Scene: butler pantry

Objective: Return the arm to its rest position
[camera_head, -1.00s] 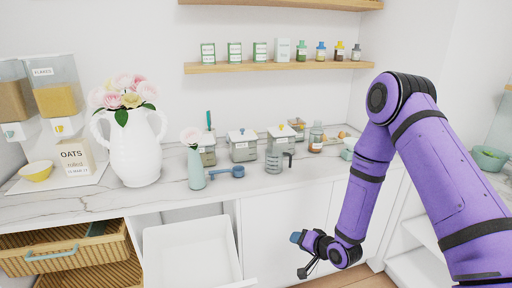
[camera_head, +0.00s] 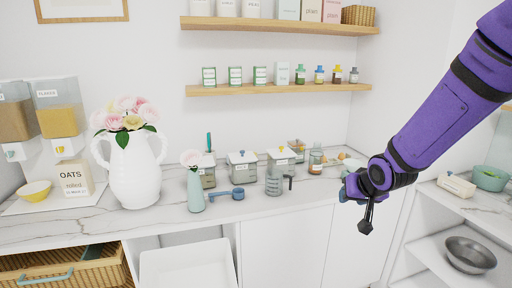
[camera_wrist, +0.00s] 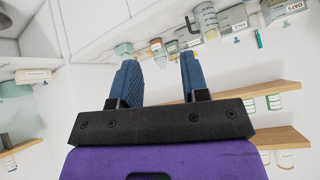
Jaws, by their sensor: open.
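My gripper (camera_head: 357,190) is at the end of my purple arm, to the right of the counter items in the head view. In the wrist view, the two blue fingers of my gripper (camera_wrist: 160,80) stand apart with nothing between them. The fingers are small and partly hidden by the wrist in the head view. The arm comes down from the upper right edge of the head view.
The marble counter (camera_head: 110,226) holds a white vase (camera_head: 134,170), a green bud vase (camera_head: 195,188), a measuring jug (camera_head: 274,181) and several canisters. At right, shelves hold a metal bowl (camera_head: 469,256) and a teal bowl (camera_head: 490,178).

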